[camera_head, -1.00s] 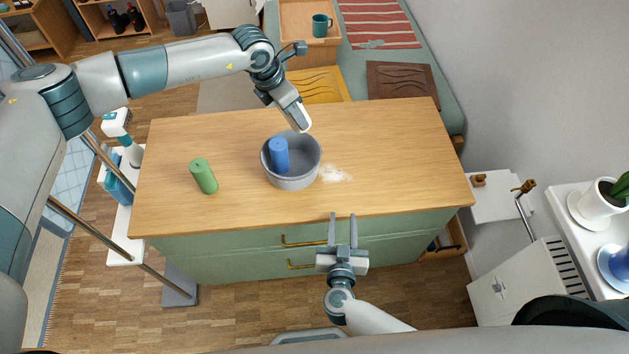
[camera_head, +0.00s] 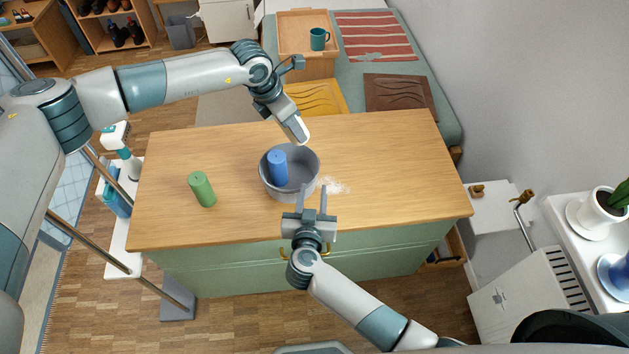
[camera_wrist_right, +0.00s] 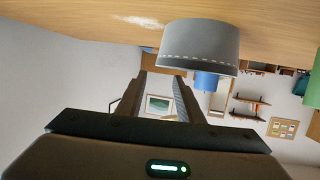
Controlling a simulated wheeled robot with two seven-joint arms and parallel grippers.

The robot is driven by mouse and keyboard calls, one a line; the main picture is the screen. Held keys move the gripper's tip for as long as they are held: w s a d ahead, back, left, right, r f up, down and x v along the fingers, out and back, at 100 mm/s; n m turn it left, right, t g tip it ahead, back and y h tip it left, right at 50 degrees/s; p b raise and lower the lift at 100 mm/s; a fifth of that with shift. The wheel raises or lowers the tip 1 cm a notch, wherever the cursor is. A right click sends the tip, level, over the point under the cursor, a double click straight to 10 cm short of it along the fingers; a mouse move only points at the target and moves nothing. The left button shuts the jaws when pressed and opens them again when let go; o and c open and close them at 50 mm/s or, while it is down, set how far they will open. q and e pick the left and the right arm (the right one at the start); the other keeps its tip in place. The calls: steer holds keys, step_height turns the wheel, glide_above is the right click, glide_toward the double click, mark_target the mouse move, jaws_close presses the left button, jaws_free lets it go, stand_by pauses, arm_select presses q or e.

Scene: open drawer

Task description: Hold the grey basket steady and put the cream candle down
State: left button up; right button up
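The grey basket (camera_head: 304,184) stands upright on the wooden counter, with a blue candle (camera_head: 278,167) inside at its left. The basket (camera_wrist_right: 200,45) and the blue candle (camera_wrist_right: 207,81) also show in the right wrist view. My left gripper (camera_head: 294,125) is above the basket's back right rim, seen side-on. A pale edge beside its finger looks like the cream candle (camera_head: 303,128), mostly hidden, held between the fingers. My right gripper (camera_head: 313,198) is open and empty, its fingers pointing at the basket's front wall, apparently just short of it.
White powder (camera_head: 332,186) lies right of the basket. The counter's right side is clear. Drawers with brass handles (camera_head: 283,253) are below the front edge.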

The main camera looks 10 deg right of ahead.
mark_target(317, 162)
steer(key=x, duration=1.1)
steer(key=shift+w+d+f, duration=0.1)
steer(key=shift+w+f, duration=0.05)
steer(key=shift+w, duration=0.2)
